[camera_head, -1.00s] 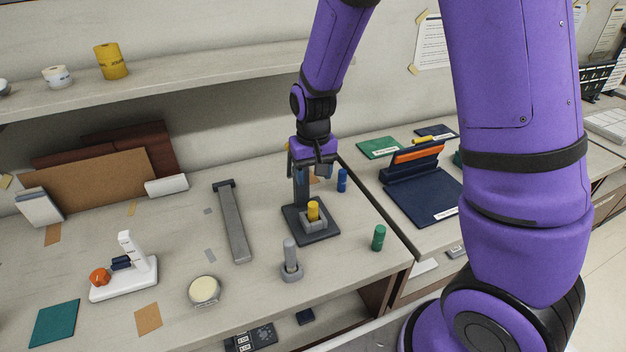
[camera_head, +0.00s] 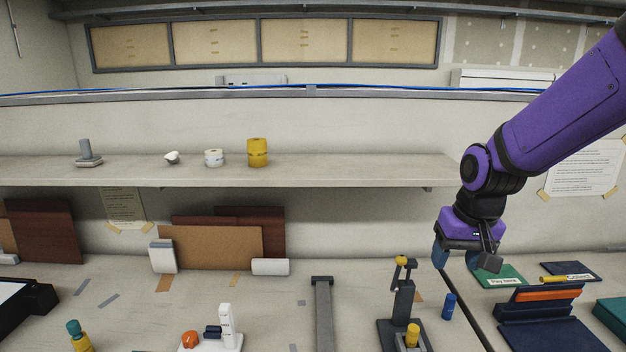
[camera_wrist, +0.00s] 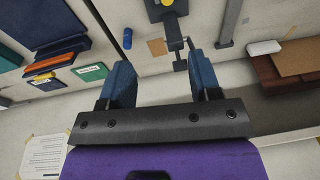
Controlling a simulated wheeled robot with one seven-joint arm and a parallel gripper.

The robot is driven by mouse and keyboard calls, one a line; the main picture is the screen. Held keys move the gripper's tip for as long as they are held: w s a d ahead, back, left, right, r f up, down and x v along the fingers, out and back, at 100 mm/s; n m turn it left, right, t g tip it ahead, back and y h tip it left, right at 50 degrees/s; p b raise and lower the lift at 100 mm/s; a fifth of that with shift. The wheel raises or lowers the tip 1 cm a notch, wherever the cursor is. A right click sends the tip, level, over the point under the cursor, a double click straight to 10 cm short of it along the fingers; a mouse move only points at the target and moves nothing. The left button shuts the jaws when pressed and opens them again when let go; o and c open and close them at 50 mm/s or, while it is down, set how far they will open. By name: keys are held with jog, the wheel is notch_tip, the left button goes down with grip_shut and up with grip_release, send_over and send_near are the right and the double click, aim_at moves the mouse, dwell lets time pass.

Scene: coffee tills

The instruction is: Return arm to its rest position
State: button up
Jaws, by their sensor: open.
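My gripper (camera_head: 466,258) hangs at the right in the head view, above the back of the counter, with its fingers pointing down. In the wrist view its two blue fingers (camera_wrist: 162,85) stand wide apart with nothing between them. My purple arm reaches in from the upper right. The dark press stand (camera_head: 404,300) with a yellow knob stands on the counter to the left of the gripper, apart from it. A yellow cylinder (camera_head: 412,335) sits at the stand's base. A blue cylinder (camera_head: 449,306) stands to the right of it, below the gripper.
A long shelf (camera_head: 330,171) runs along the wall, left of my gripper, with a yellow roll (camera_head: 257,152) on it. A green "Pay here" card (camera_head: 499,276) and a dark blue till stand (camera_head: 540,315) are at the right. Brown boards (camera_head: 210,247) lean at the wall.

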jog(key=s+d+r+t, duration=0.1)
jog(key=s+d+r, duration=0.1)
jog(key=s+r, duration=0.4)
jog(key=s+d+r+t, duration=0.2)
jog(key=s+r, duration=0.5)
jog(key=s, duration=0.5)
jog(key=shift+d+t+h, duration=0.2)
jog(key=shift+t+h, duration=0.1)
